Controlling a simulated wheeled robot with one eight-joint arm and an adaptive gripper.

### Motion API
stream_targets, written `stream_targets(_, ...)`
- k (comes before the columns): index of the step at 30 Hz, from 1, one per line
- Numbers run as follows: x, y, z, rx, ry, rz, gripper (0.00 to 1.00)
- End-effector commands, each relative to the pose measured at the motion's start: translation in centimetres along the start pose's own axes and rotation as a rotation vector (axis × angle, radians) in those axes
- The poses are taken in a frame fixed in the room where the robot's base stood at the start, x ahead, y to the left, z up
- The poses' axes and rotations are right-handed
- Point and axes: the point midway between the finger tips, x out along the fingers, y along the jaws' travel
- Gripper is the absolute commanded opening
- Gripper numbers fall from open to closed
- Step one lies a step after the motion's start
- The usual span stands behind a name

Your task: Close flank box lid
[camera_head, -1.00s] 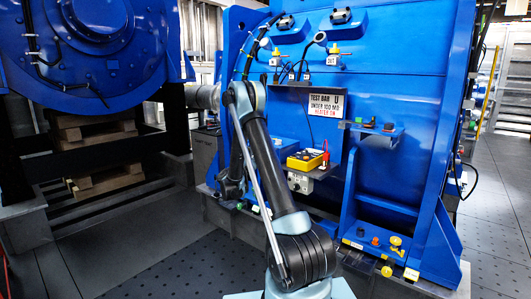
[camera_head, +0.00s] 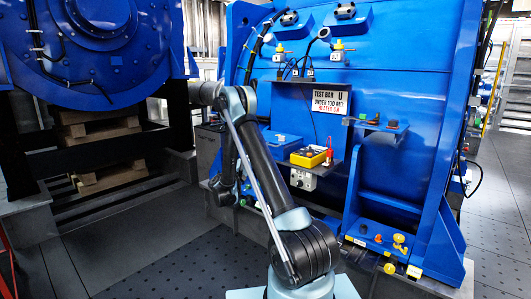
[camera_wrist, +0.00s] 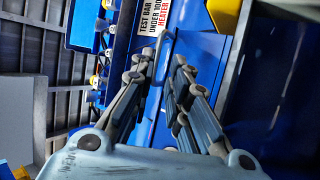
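In the wrist view, my gripper (camera_wrist: 163,58) has its two fingers apart, pointing at the blue machine side. A bent bar like a handle (camera_wrist: 168,36) shows around the fingertips; I cannot tell whether they touch it. A broad blue surface (camera_wrist: 205,55) lies beyond and to the right of the fingers. I cannot tell for sure which surface is the flank box lid, nor how far open it stands. In the head view, my gripper is hidden behind my arm at the machine's left side. The blue machine (camera_head: 400,80) stands upright there.
A yellow tester (camera_head: 311,156) sits on a ledge beside a small blue box (camera_head: 283,143), below the test sign (camera_head: 330,105). A large blue round motor (camera_head: 95,50) stands at left above wooden pallets (camera_head: 105,155). Dark floor (camera_head: 150,255) is clear in front.

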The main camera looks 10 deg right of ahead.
Motion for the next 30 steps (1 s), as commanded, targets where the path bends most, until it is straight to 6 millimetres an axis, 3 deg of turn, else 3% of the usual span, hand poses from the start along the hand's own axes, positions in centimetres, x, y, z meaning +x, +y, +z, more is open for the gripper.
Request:
stream_targets(6, -3.5, 0.0, -0.1, 0.002, 0.002, 0.000, 0.16)
stream_targets(13, -4.9, 0.0, -0.1, 0.001, 0.003, 0.000, 0.16)
stream_targets(24, -4.9, 0.0, 0.0, -0.004, 0.000, -0.006, 0.16)
stream_targets(30, -2.1, -0.4, 2.0, -0.095, -0.042, -0.109, 0.16)
